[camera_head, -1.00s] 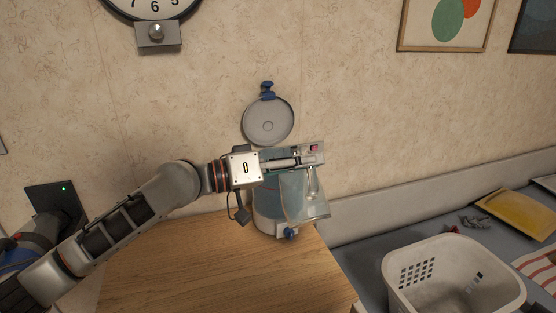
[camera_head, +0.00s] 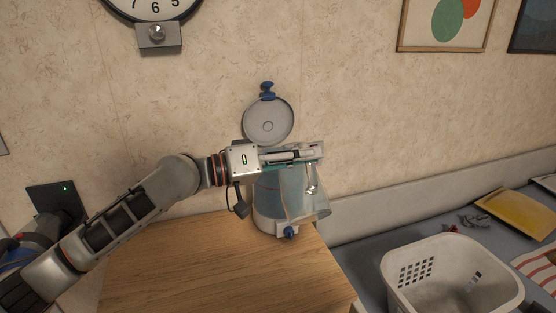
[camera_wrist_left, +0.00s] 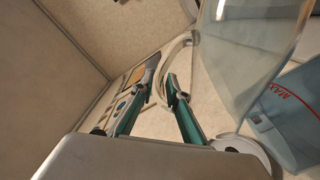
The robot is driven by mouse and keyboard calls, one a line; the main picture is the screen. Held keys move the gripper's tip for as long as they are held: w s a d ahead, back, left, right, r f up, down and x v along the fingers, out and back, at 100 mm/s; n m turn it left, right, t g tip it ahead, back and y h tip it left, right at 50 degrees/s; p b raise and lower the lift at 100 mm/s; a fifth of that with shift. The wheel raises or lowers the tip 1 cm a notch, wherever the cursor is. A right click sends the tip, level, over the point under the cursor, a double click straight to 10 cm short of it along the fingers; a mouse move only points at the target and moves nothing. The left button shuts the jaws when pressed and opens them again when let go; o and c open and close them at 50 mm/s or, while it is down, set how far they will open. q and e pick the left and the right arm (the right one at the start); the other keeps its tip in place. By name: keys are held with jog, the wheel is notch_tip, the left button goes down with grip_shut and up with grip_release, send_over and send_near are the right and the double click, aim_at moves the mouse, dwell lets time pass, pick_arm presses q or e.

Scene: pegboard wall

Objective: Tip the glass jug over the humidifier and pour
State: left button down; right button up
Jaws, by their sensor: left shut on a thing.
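The humidifier stands on the wooden top, with a white base (camera_head: 266,226), a blue knob (camera_head: 290,232) and a bluish see-through tank; the tank with a red MAX mark (camera_wrist_left: 297,115) shows in the left wrist view. Its round grey lid (camera_head: 267,122) stands raised behind. The clear glass jug (camera_head: 304,195) is tilted in front of and partly over the tank, and fills the upper right of the left wrist view (camera_wrist_left: 245,55). My left gripper (camera_head: 318,151) is shut on the jug's handle. I cannot tell whether liquid is flowing. My right gripper is out of view.
A wooden top (camera_head: 200,270) is clear to the left of the humidifier. A white basket (camera_head: 450,282) and a yellow item (camera_head: 517,213) are on the lower grey surface at the right. The wall is close behind.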

aim_at(302, 143)
pick_arm(q)
jog(key=shift+w+r, duration=0.1)
jog(key=shift+r, duration=0.4)
jog(key=shift+w+a, duration=0.1)
jog(key=shift+w+a+r+n+b, duration=0.1)
jog(key=shift+w+n+b, duration=0.1)
jog(key=shift+w, duration=0.15)
jog(key=shift+w+a+n+b, duration=0.1)
jog(key=shift+w+b, duration=0.05)
jog(key=shift+w, duration=0.15)
jog(key=shift+w+r+n+p, duration=0.2)
jog(key=shift+r+n+p, duration=0.1)
jog(key=shift+r, duration=0.1)
dwell(1.3)
jog(key=shift+w+a+r, duration=0.1)
jog(key=shift+w+r, duration=0.05)
dwell(1.8)
jog(key=shift+w+r+n+p, duration=0.1)
jog(key=shift+n+p, duration=0.2)
jog(key=shift+w+a+r+n+p, duration=0.1)
jog(key=shift+w+r+n+p, duration=0.15)
jog(key=shift+n+p, duration=0.05)
dwell(2.5)
